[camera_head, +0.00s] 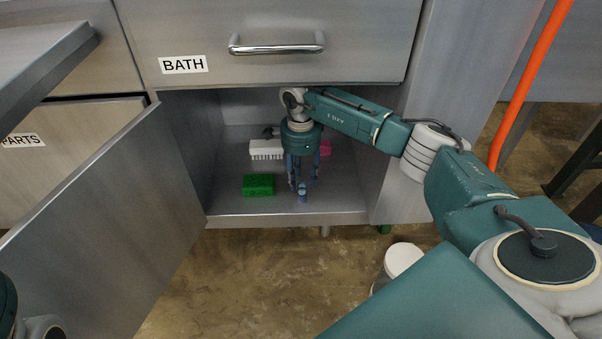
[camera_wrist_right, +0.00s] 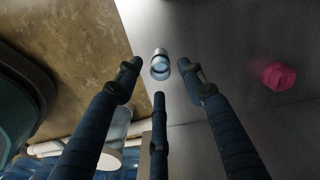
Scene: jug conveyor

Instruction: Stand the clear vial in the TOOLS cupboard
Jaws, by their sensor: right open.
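The clear vial (camera_wrist_right: 160,66) shows in the right wrist view beyond my fingertips, on the grey cupboard floor close to its front edge. It looks upright. In the head view the vial (camera_head: 302,192) is a small bluish shape just below my fingers. My right gripper (camera_head: 303,182) points down inside the open cupboard (camera_head: 235,208) under the BATH drawer; no TOOLS label shows. In the right wrist view its three fingers (camera_wrist_right: 160,88) are spread and empty around the line to the vial. My left gripper is out of view.
A green sponge (camera_head: 258,185) lies left of my right gripper, a white brush (camera_head: 266,150) behind it, and a pink object (camera_head: 325,147) at the back right. The cupboard door (camera_head: 100,225) stands open on the left. A white-lidded bucket (camera_head: 402,260) stands on the floor outside.

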